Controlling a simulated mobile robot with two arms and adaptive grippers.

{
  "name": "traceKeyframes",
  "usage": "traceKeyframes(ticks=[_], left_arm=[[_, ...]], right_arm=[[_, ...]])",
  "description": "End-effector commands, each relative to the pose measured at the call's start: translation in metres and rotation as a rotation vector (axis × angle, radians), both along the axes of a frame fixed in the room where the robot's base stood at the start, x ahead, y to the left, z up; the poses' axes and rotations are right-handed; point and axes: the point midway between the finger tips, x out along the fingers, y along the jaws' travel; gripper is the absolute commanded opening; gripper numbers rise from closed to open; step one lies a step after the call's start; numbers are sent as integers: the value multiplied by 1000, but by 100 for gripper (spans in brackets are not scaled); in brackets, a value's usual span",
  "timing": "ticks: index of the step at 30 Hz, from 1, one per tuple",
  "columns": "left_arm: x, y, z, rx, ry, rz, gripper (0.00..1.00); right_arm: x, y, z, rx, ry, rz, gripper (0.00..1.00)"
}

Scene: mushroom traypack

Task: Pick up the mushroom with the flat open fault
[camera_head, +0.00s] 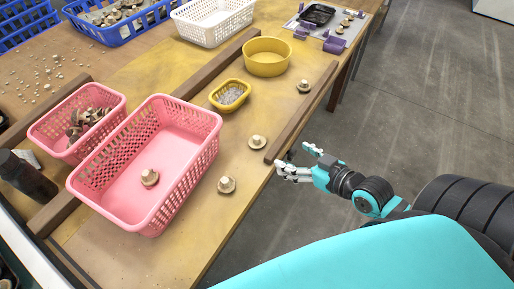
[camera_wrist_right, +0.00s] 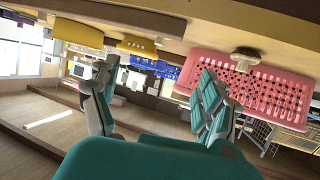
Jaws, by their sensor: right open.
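Three mushrooms stand apart on the yellow table: one beside the large pink basket (camera_head: 226,185), one nearer the middle right (camera_head: 257,142), and one farther back (camera_head: 304,87). Another mushroom (camera_head: 150,177) sits inside the large pink basket (camera_head: 190,165). I cannot tell which one has the flat open fault. My right gripper (camera_head: 293,160) is open and empty by the table's right edge, close to the middle-right mushroom. In the right wrist view its fingers (camera_wrist_right: 160,85) are spread, with a mushroom (camera_wrist_right: 243,52) beyond them in front of the pink basket. My left gripper is not in view.
A smaller pink basket (camera_head: 110,97) holds several brown pieces. A small yellow basket (camera_head: 231,84) and a yellow bowl (camera_head: 267,65) stand behind. A wooden rail (camera_head: 302,112) lines the right edge. White (camera_head: 238,12) and blue crates (camera_head: 135,28) are at the back.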

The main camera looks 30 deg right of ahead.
Motion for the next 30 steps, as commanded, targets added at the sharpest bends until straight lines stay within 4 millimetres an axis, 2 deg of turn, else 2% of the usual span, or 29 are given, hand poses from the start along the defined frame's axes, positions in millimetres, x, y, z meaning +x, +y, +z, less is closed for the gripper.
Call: traceKeyframes(ticks=[4, 12, 22, 30], left_arm=[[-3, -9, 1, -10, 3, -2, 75], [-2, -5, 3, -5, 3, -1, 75], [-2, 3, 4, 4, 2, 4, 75], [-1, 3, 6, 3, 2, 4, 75]], right_arm=[[29, 7, -10, 3, -4, -3, 79], [81, 20, -32, 2, -3, -3, 79], [107, 27, -44, 1, 0, -2, 79], [142, 35, -57, 2, 0, -3, 79]])
